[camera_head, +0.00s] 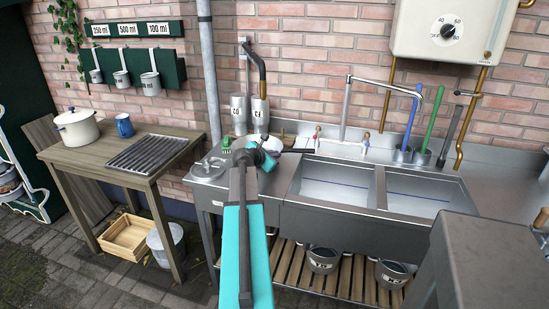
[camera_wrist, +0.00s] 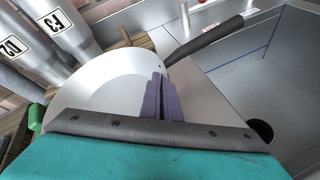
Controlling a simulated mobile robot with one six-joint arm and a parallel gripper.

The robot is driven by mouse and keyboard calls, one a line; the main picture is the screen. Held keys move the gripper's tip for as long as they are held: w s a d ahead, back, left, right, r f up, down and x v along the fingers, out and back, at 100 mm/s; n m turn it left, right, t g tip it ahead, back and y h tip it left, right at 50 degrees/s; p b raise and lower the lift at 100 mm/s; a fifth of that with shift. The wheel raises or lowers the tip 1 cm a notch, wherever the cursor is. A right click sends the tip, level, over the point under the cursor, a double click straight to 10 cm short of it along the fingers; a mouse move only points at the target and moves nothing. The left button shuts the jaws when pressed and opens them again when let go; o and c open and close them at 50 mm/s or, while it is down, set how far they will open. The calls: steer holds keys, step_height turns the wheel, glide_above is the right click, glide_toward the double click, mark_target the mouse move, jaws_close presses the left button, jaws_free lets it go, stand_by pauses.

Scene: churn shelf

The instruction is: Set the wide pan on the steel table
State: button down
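The wide pan (camera_wrist: 105,85) fills the left of the wrist view, pale and shallow, with a long dark handle (camera_wrist: 208,40) pointing up and right. In the head view the pan (camera_head: 272,144) is small and partly hidden behind my gripper (camera_head: 256,158), near the left end of the sink unit. The purple fingers of my gripper (camera_wrist: 163,98) are close together at the pan's rim, near the handle, and look shut on it. Whether the pan touches the surface below is hidden. A grey steel table (camera_head: 485,250) stands at the lower right, its top apparently bare.
A double steel sink (camera_head: 335,182) lies right of the pan, with a tall faucet (camera_head: 347,100). Steel canisters (camera_head: 260,115) stand behind it. A wooden table (camera_head: 85,153) at left holds a white pot (camera_head: 76,128), a blue mug (camera_head: 125,125) and a rack (camera_head: 149,152).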

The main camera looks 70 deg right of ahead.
steer(key=shift+f, duration=0.25)
steer(key=shift+f, duration=0.1)
steer(key=c, duration=2)
jaws_free()
steer(key=shift+a, duration=0.1)
steer(key=shift+b+v, duration=0.4)
steer(key=shift+v, duration=5.6)
